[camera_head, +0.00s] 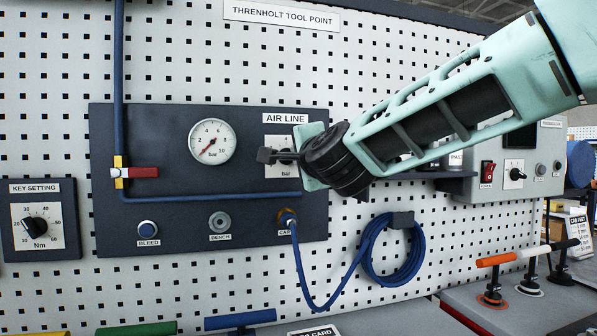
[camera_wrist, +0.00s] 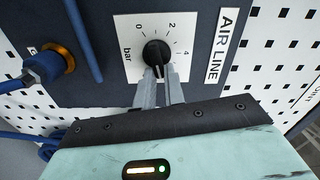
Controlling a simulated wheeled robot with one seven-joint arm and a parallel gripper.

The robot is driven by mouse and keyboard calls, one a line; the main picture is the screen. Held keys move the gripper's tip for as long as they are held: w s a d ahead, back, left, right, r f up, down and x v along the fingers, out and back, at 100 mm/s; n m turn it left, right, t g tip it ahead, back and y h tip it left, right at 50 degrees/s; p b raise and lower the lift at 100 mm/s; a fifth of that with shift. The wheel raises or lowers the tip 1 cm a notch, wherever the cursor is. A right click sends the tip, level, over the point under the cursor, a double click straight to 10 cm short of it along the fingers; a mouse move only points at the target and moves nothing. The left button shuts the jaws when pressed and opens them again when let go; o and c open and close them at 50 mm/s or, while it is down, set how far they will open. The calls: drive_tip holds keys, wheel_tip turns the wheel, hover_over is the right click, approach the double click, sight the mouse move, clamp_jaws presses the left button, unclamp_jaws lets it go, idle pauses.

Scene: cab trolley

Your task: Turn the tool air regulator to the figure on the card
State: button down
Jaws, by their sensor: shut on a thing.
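The air regulator is a black knob (camera_wrist: 156,53) on a white dial plate (camera_wrist: 136,28) marked in bar beside the AIR LINE label. My gripper (camera_wrist: 159,72) is shut on the knob, with a grey finger on each side. The figures 0, 2 and 4 show around the knob; its pointer setting is unclear. In the head view my gripper (camera_head: 277,156) covers much of the dial (camera_head: 280,143). The round gauge (camera_head: 212,142) has its red needle at the lower left, near the low end. A card (camera_head: 312,332) is cut off at the bottom edge; its figure cannot be read.
A red valve handle (camera_head: 138,173) lies horizontal on the dark panel. A coiled blue hose (camera_head: 392,262) hangs below my arm. A key setting dial (camera_head: 35,226) is at the left. A switch box (camera_head: 512,175) and upright tools (camera_head: 495,262) are at the right.

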drive_tip(key=shift+f+m+b, duration=0.2)
drive_tip(key=shift+m+b, duration=0.65)
drive_tip(key=shift+m, duration=0.15)
drive_tip(key=c, duration=1.5)
unclamp_jaws()
drive_tip(key=shift+d, duration=0.1)
drive_tip(key=b+v, duration=0.1)
drive_tip(key=v, duration=1.6)
drive_tip(key=shift+s+r, duration=0.1)
drive_tip(key=shift+s, duration=0.1)
